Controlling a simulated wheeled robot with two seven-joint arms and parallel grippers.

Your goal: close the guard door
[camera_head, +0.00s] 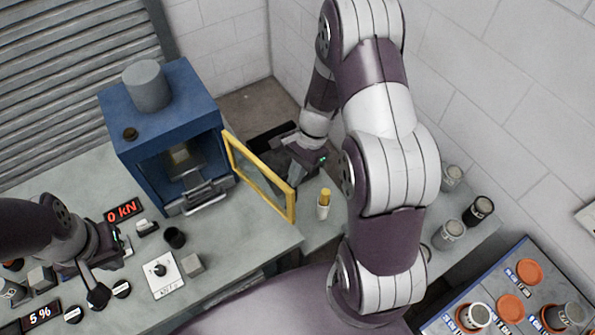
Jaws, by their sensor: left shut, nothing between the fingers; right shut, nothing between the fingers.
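The guard door (257,177) is a yellow-framed panel hinged at the right front edge of the blue press cabinet (150,110). It stands open, swung out to the front right, so the cabinet's inside shows. My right gripper (300,178) is on the far right side of the door, close to the frame; whether it touches cannot be told. It is shut and empty, partly hidden by the door. My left gripper (97,294) is shut and empty over the front left of the table, apart from the door.
A small yellow-capped bottle (324,205) stands just right of the door's free end. A black cup (174,238), a switch plate (166,274) and a grey block (193,265) stand before the cabinet. Several jars (449,233) and a blue rack (470,290) are at right.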

